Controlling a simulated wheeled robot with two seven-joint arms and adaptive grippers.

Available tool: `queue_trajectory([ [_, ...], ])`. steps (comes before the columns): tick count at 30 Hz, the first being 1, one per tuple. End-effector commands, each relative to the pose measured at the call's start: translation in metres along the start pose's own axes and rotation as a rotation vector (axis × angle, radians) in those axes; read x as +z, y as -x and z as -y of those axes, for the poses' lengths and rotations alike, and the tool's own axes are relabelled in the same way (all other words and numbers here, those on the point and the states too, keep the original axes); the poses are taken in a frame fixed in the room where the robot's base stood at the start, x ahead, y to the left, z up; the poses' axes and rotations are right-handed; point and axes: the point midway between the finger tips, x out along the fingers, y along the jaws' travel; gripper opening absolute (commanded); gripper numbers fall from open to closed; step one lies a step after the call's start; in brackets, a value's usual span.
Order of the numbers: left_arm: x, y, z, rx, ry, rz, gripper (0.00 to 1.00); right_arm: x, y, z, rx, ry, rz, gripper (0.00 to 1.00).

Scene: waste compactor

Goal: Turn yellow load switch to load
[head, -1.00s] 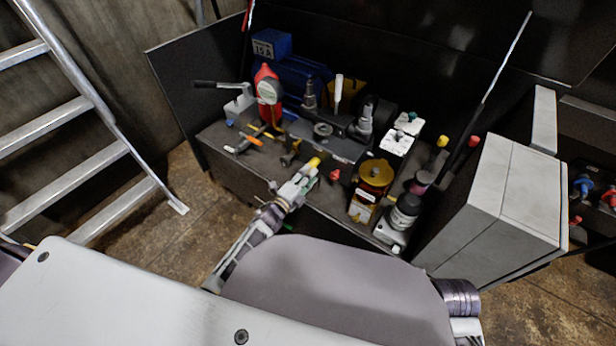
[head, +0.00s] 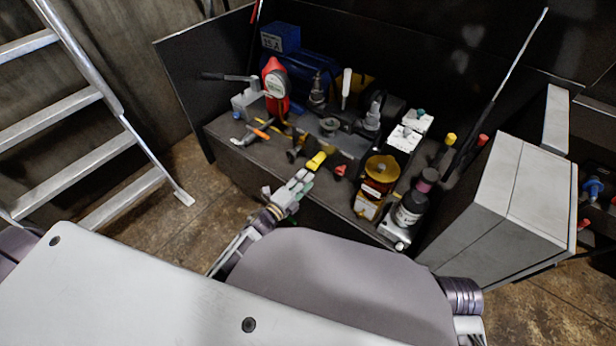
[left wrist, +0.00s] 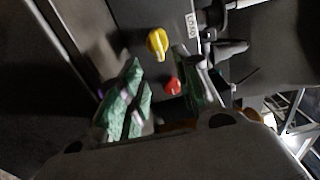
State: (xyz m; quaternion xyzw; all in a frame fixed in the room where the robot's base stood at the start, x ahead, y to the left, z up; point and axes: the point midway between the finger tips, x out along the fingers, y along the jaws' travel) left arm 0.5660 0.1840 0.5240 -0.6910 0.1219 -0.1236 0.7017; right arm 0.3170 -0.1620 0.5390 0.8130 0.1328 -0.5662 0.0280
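The yellow load switch (head: 316,161) is on the front of the bench unit in the head view. In the left wrist view the yellow switch (left wrist: 158,43) shows its raised grip, and a white label reading LOAD (left wrist: 191,25) is to its right. My left gripper (head: 303,181) is just in front of and below the switch, apart from it. In the left wrist view my left gripper's green-padded fingers (left wrist: 160,85) are spread with nothing held between them. My right gripper is not in view.
A red knob (head: 340,170) sits right of the switch; the red knob (left wrist: 173,87) also shows between the fingers in the left wrist view. A yellow-topped jar (head: 380,170) and a dark bottle (head: 410,208) stand to the right. A ladder (head: 70,115) stands at left.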

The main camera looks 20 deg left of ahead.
Motion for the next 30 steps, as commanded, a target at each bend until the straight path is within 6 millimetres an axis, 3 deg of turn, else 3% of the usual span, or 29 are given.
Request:
queue_trajectory([
  [16, 0.0, 0.051, -0.001, 0.001, 0.001, 0.0, 0.33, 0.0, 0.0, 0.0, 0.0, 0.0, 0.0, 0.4],
  [30, 0.0, 0.061, 0.0, 0.0, 0.0, 0.0, 0.33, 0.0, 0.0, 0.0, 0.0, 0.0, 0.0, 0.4],
])
